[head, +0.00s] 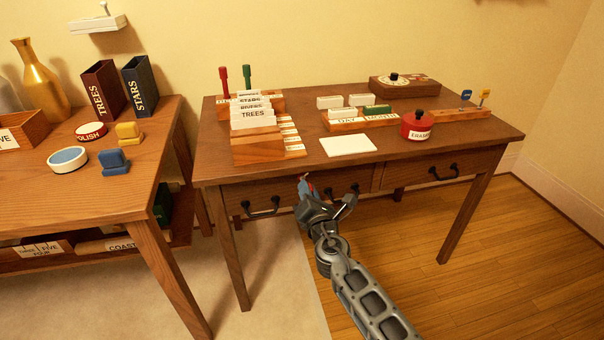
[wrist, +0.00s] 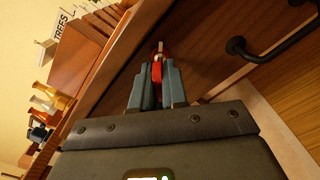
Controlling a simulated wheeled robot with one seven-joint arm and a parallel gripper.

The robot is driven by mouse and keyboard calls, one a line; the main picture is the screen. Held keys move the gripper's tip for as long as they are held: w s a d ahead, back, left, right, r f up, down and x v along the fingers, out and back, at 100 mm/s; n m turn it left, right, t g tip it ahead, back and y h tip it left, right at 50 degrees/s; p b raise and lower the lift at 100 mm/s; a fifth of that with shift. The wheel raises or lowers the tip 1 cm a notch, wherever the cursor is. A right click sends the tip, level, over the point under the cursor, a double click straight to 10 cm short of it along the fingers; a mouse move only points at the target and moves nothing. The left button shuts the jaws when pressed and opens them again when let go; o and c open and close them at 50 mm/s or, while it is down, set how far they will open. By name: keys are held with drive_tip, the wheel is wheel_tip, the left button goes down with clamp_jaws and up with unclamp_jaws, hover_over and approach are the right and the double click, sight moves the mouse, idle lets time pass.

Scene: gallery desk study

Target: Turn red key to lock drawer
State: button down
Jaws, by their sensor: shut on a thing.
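The red key (wrist: 157,70) shows in the wrist view between my gripper's fingertips (wrist: 157,88), with its narrow tip pointing at the wooden desk front. Whether the tip sits in a lock is too small to tell. In the head view, my gripper (head: 322,196) is at the front of the desk, with a bit of red at its fingers. It is shut on the key. The drawer front (head: 295,190) is behind my gripper, which hides part of it. The drawer looks closed. A dark handle (head: 262,207) is left of my gripper.
A second table (head: 60,190) stands left. Floor (head: 500,260) at right is clear.

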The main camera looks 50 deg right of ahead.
drive_tip(key=shift+n, duration=0.9)
drive_tip(key=n, duration=0.3)
drive_tip(key=shift+p, duration=0.4)
drive_tip(key=shift+r, duration=0.1)
drive_tip(key=n, duration=0.3)
drive_tip(key=shift+p, duration=0.4)
